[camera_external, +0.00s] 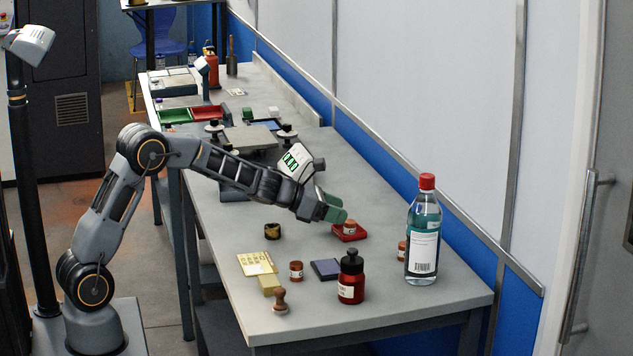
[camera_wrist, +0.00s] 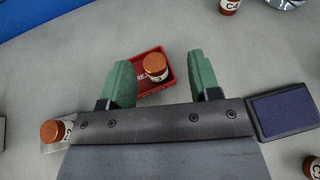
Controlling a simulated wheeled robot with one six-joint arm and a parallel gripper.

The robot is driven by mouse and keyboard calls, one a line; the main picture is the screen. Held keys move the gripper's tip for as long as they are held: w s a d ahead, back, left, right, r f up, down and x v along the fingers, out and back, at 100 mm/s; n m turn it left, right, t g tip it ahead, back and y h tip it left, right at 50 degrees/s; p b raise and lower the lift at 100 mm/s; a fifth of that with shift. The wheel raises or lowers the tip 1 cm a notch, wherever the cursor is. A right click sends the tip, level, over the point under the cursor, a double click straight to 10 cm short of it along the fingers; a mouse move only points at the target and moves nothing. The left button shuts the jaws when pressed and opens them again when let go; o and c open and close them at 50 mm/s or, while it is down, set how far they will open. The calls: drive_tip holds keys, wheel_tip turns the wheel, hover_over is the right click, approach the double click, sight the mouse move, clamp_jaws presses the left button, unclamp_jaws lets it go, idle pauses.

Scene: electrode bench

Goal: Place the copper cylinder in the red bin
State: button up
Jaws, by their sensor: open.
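A copper-coloured cylinder with a white label (camera_wrist: 155,67) is inside the small red bin (camera_wrist: 151,97). The same cylinder (camera_external: 349,226) and bin (camera_external: 362,236) show in the external view, at the middle right of the bench. My gripper (camera_external: 337,208) is open, just above and to the left of the bin in that view. In the wrist view my gripper's green fingers (camera_wrist: 159,62) stand apart on either side of the cylinder, with gaps to it. The left finger hides part of the bin's left side. The cylinder's contact with the bin floor is hard to see.
Similar copper cylinders stand elsewhere, one (camera_external: 296,270) near the front and one (camera_external: 402,251) beside a tall clear bottle (camera_external: 424,240). A dark red bottle (camera_external: 351,277) and a purple-blue pad (camera_external: 325,269) are close by. Another red tray (camera_external: 207,113) lies farther back. Bare bench lies around the bin.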

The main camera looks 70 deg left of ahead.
drive_tip(key=s+d+r+m+g+h, duration=0.3)
drive_tip(key=s+d+m, duration=0.7)
drive_tip(key=s+m, duration=0.15)
drive_tip(key=s+d+f+m+g, duration=0.1)
drive_tip(key=s+d+m+g, duration=0.1)
drive_tip(key=s+m, duration=0.3)
drive_tip(key=s+d+f+m+g+y, duration=0.1)
drive_tip(key=s+d+m+g, duration=0.1)
drive_tip(key=s+m, duration=0.3)
drive_tip(key=s+d+f+m+g, duration=0.1)
drive_tip(key=s+d+m+g, duration=0.1)
drive_tip(key=s+m, duration=0.3)
drive_tip(key=shift+s+d+y, duration=0.15)
drive_tip(key=shift+s+y, duration=0.25)
drive_tip(key=shift+s, duration=0.8)
drive_tip(key=s+a+f+m+g+y, duration=0.1)
drive_tip(key=s+a+f+m+y, duration=0.1)
drive_tip(key=s+m, duration=0.5)
drive_tip(key=shift+s+a+m+y, duration=0.3)
drive_tip(key=shift+a+m+y, duration=0.15)
drive_tip(key=shift+y, duration=0.35)
